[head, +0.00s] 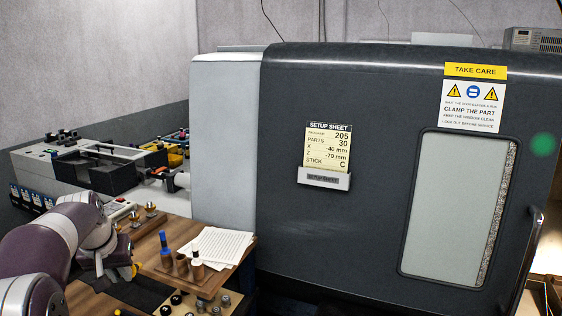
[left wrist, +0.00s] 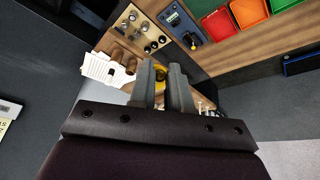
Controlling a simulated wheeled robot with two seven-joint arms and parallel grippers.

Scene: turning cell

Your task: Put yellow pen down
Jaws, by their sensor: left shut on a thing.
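My left gripper (head: 122,272) hangs over the small wooden bench at the lower left. It is shut on the yellow pen (head: 136,269), of which only a short yellow piece shows beside the fingers. In the left wrist view the fingers (left wrist: 166,72) close around the yellow pen (left wrist: 161,76), mostly hidden between them. Brown wooden pen cups (head: 182,266) stand just right of the gripper; one holds a blue pen (head: 163,240) upright, another a pen with a white body and dark top (head: 197,265). The pen is apart from the cups. My right gripper is not in view.
White paper sheets (head: 215,246) lie behind the cups. Several knobs and metal parts (head: 216,305) stand at the bench's front. A grey lathe with a windowed door (head: 400,180) fills the right. Red, green and orange trays (left wrist: 250,12) show in the left wrist view.

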